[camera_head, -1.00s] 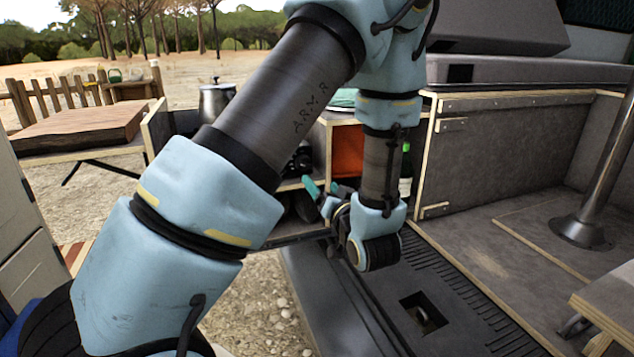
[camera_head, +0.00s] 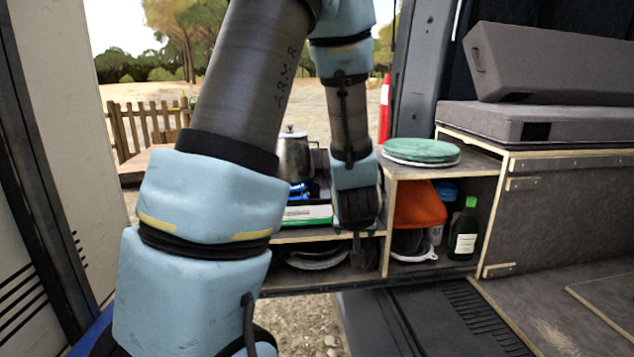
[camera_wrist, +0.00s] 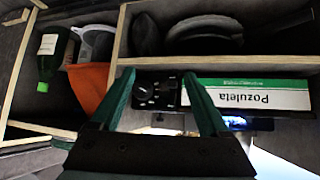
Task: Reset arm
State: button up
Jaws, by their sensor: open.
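My arm crosses the head view, with its forearm hanging down in front of the wooden cabinet (camera_head: 383,250) in the van. The gripper's fingers are mostly hidden in the head view. In the wrist view my gripper (camera_wrist: 165,97) is open, its two green fingers spread apart with nothing held between them. Beyond the fingertips is a black stove with a knob (camera_wrist: 152,88), beside a white and green box (camera_wrist: 250,95) lettered "Pozuleta". I cannot tell whether a finger touches the box.
A metal kettle (camera_head: 294,158) stands behind my forearm. Green plates (camera_head: 421,150) lie on the cabinet top. A green bottle (camera_head: 465,230) and an orange cloth (camera_head: 420,205) are in the right compartment. Grey cushions (camera_head: 545,65) lie at right. The van floor (camera_head: 420,320) is clear in front.

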jog(key=s+a+r+g+p, duration=0.2)
jog(key=s+a+r+g, duration=0.1)
jog(key=s+a, duration=0.4)
jog(key=s+a+r+g+y+p, duration=0.1)
jog(key=s+a+r+g, duration=0.3)
jog(key=a, duration=0.5)
jog(key=s+p, duration=0.1)
jog(key=s, duration=0.1)
jog(key=shift+s+r+n+g, duration=0.15)
jog(key=shift+s+n+g, duration=0.15)
jog(key=shift+s, duration=0.1)
